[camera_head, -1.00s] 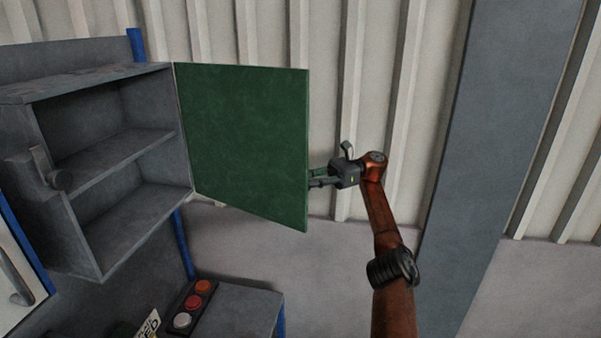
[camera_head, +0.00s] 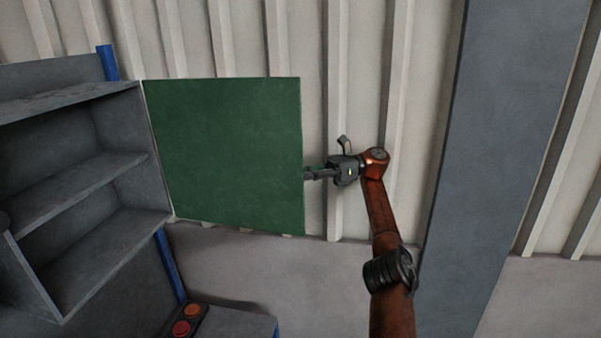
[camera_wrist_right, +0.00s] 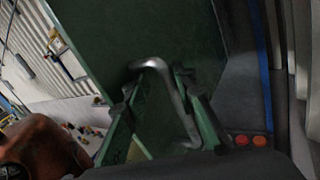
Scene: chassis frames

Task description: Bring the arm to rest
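A green cabinet door (camera_head: 225,155) stands swung open from the grey cabinet (camera_head: 75,188) in the head view. My right gripper (camera_head: 308,174) is at the door's free right edge, its arm coming up from below. In the right wrist view, the two fingers of my right gripper (camera_wrist_right: 162,108) are spread apart. A bent metal handle (camera_wrist_right: 168,85) shows between them, in front of the green door (camera_wrist_right: 135,30). I cannot tell whether a finger touches the handle or the door. My left gripper is not in view.
The cabinet's shelves are bare where they show. A corrugated wall (camera_head: 345,50) stands behind the door and a wide grey pillar (camera_head: 490,150) right of my arm.

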